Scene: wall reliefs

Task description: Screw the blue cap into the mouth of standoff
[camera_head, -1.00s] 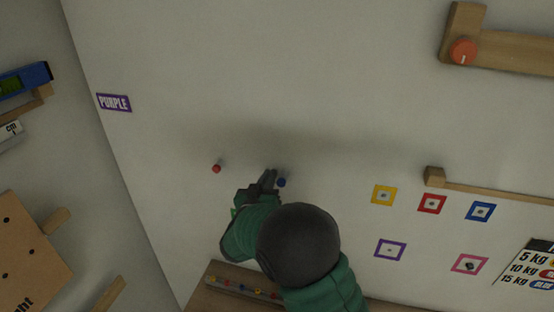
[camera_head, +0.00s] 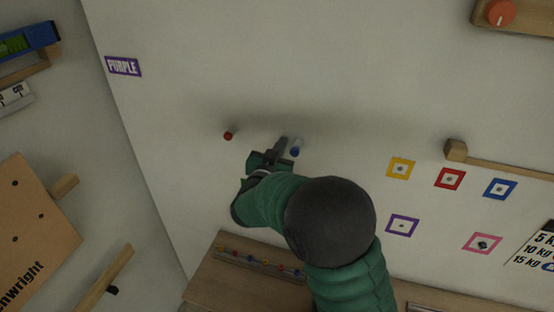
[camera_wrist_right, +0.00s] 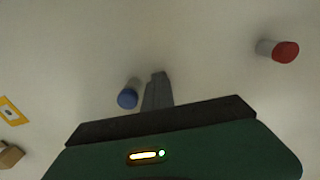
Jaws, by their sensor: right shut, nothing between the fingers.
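The blue cap (camera_head: 295,152) shows at the front end of a short pale post, which looks like the standoff (camera_head: 300,142), on the wall. How deep the cap sits in the mouth cannot be told. The right gripper's fingers (camera_wrist_right: 158,88) also show in the wrist view, apart from the cap. My left gripper is out of view.
A red-capped post (camera_head: 229,135) sticks out left of my right gripper; it also shows in the wrist view (camera_wrist_right: 285,51). A wooden ledge (camera_head: 210,268) with small coloured pieces lies below. Coloured square frames (camera_head: 400,168) are on the wall to the right.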

